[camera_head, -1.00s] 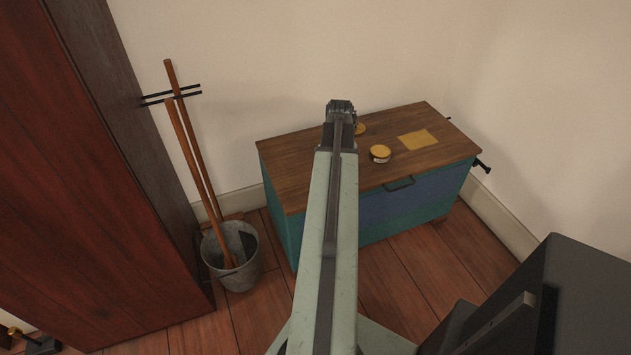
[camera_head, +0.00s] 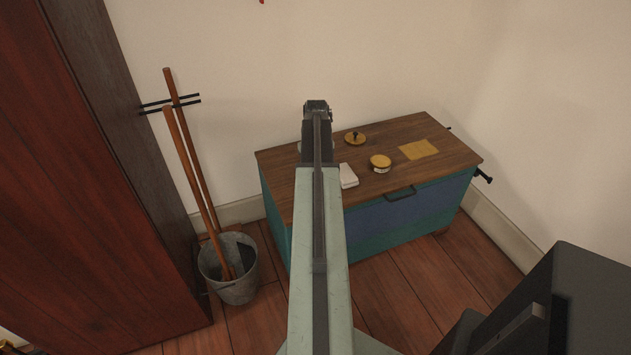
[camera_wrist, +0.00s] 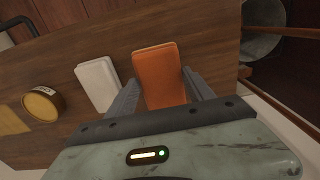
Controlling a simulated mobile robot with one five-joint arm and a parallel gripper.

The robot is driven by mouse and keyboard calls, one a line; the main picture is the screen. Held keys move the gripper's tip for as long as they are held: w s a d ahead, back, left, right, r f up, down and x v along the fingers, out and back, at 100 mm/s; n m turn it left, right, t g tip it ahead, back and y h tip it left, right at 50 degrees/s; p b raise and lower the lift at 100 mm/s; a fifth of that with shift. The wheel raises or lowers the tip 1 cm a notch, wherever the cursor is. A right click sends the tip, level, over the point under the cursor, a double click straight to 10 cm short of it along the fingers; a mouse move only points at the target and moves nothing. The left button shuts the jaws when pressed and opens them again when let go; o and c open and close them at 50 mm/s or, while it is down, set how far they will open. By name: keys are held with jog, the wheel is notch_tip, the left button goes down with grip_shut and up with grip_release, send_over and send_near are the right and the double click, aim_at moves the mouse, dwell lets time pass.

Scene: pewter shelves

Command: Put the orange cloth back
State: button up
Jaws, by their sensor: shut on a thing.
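The orange cloth (camera_wrist: 158,76) is a folded block between the two fingers of my gripper (camera_wrist: 162,95) in the wrist view. The fingers are shut on its sides. It shows over the wooden top of the chest (camera_wrist: 120,33); I cannot tell whether it touches the top or is just above it. In the head view my gripper (camera_head: 317,108) is over the left part of the chest top (camera_head: 282,166), and my arm hides the cloth. A folded white cloth (camera_wrist: 97,83) lies beside the orange one, also seen in the head view (camera_head: 348,176).
A round yellow-lidded tin (camera_head: 380,164), a knobbed brass disc (camera_head: 355,138) and a flat yellow cloth (camera_head: 418,150) lie on the chest top. A bucket (camera_head: 234,286) with wooden poles stands left of the chest, beside a tall dark red cabinet (camera_head: 90,180). The wall is close behind.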

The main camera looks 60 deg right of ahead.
jog(key=shift+w+f+b, duration=0.2)
jog(key=shift+f+b, duration=1.7)
jog(key=shift+r, duration=0.15)
jog(key=o, duration=1.2)
notch_tip(320, 180, up, 12)
jog(key=p, duration=1.2)
